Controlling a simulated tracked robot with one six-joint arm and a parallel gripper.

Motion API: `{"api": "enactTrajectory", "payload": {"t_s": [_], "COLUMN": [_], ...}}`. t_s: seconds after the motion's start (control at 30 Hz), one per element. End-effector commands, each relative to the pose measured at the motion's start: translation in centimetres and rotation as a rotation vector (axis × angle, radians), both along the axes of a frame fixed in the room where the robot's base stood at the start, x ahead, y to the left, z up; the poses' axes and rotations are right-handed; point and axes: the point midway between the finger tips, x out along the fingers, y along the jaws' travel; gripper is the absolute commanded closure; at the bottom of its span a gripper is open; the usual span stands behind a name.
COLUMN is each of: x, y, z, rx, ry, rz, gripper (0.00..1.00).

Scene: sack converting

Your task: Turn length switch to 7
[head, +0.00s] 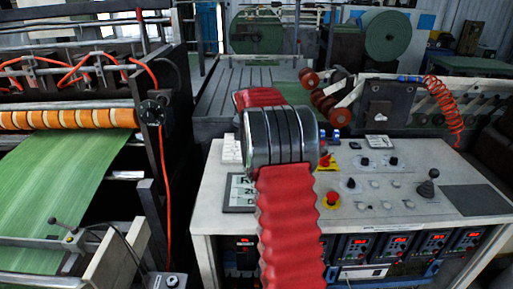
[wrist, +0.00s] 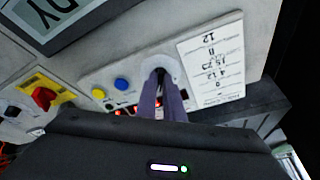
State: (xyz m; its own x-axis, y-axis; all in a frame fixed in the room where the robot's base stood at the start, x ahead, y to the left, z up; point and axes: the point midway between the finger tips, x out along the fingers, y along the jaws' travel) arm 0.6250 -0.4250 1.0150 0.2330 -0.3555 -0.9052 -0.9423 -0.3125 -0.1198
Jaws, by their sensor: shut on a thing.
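In the wrist view, the two fingers of my gripper (wrist: 161,90) are shut on a dark knob, which I take to be the length switch (wrist: 159,72). The knob sits on a round pale dial plate (wrist: 172,62) on the panel. The fingers cover most of it, so I cannot tell which number it points to. A white card (wrist: 214,62) with rows of printed numbers lies right beside the dial, seen turned over. In the head view my red-sleeved arm hides my gripper and the switch.
A blue button (wrist: 122,84) and a yellow button (wrist: 98,93) sit left of the knob, above red lit digits. A red emergency button (wrist: 44,97) is further left. In the head view, a joystick (head: 427,187) and small knobs stand on the console.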

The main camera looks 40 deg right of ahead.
Motion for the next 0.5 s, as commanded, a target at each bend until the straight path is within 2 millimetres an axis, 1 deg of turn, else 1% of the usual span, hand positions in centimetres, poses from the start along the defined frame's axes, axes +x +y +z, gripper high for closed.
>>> {"api": "enactTrajectory", "payload": {"t_s": [0.03, 0.2, 0.5], "x": [0.01, 0.06, 0.08], "y": [0.19, 0.21, 0.23], "z": [-0.36, -0.36, -0.42], "rx": [0.01, 0.029, 0.046], "ry": [0.001, -0.014, -0.027], "rz": [-0.031, -0.133, -0.224], "gripper": [1.0, 1.0, 1.0]}}
